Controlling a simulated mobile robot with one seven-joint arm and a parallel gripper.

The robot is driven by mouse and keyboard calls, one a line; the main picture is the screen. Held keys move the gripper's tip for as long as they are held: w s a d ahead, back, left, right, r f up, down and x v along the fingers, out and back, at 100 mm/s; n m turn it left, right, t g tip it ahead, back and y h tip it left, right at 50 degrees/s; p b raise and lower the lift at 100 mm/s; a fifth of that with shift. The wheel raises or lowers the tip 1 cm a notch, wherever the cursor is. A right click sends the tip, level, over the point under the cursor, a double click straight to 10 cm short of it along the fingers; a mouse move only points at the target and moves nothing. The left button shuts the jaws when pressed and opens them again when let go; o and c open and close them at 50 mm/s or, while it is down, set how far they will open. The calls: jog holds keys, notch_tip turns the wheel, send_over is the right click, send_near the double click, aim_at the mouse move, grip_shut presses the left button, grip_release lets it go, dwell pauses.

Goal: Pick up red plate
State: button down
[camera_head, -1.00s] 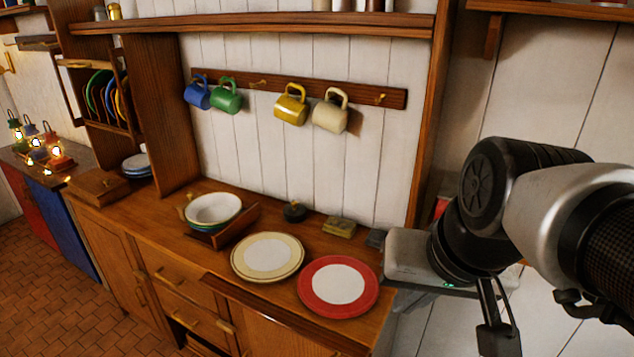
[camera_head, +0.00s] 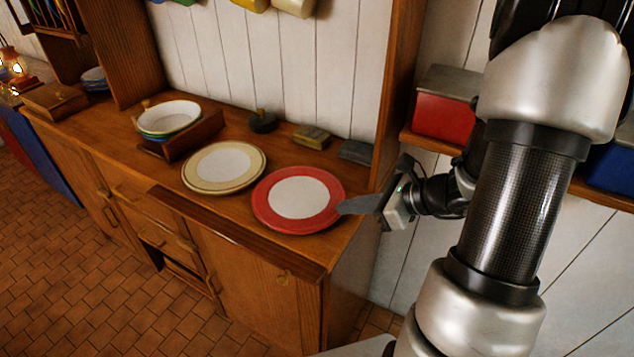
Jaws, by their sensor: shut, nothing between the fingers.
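The red plate (camera_head: 268,211) has a white centre and lies flat near the right end of the wooden counter. My gripper (camera_head: 343,207) is at the plate's right rim, with its grey fingers pointing left. The fingers are shut with nothing between them. Their tips overlap the rim's right edge in the picture; I cannot tell whether they touch it.
A cream plate (camera_head: 197,182) lies just left of the red one. Bowls (camera_head: 168,116) stand in a wooden rack (camera_head: 201,133) further left. Small dark and brass items (camera_head: 311,136) sit behind the plates. A wooden upright (camera_head: 391,90) stands at the counter's right end.

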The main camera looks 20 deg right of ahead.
aim_at(295, 197)
jog(key=w+a, duration=0.8)
jog(key=shift+a+f+b, duration=0.2)
jog(key=shift+f+b, duration=0.15)
jog(key=shift+f, duration=0.05)
jog(key=shift+f+b, duration=0.35)
jog(key=shift+f, duration=0.05)
jog(key=shift+s, duration=0.15)
